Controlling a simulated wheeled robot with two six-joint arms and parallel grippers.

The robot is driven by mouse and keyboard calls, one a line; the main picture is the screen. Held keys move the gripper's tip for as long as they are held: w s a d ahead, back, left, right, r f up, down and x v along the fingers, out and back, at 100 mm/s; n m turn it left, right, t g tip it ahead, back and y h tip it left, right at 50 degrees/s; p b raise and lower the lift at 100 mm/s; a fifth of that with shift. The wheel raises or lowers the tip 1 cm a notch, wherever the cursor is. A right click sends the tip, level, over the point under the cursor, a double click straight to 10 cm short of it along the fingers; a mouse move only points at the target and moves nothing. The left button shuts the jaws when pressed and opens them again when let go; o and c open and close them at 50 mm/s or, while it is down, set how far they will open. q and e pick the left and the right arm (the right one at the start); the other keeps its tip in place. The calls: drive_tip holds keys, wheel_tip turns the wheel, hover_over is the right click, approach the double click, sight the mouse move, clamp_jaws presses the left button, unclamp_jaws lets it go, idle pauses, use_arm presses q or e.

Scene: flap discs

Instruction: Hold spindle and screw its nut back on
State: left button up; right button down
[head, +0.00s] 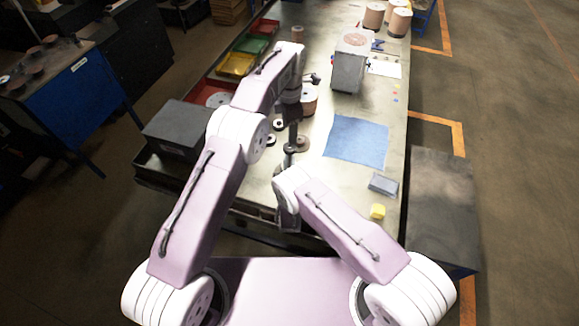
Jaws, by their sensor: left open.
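My left gripper (291,146) hangs pointing down over the near left part of the bench, below its dark wrist. It is open, and its fingers are small and dark here. A round brownish piece (303,143) lies right beside it; I cannot tell whether they touch. Small pale rings with dark centres (278,124) lie just left of it; which of them, if any, is the nut is too small to tell. I cannot make out the spindle for certain. My right arm folds in at the bench's near edge, and its gripper is not clearly visible.
A grey block (347,75) with a coppery disc on top stands farther back. A brown cylinder (310,101) is behind my left wrist. Coloured trays (236,64) line the left.

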sight(289, 148)
use_arm(q)
drive_tip(key=n, duration=0.2)
drive_tip(key=shift+n, duration=0.3)
drive_tip(key=shift+f, duration=4)
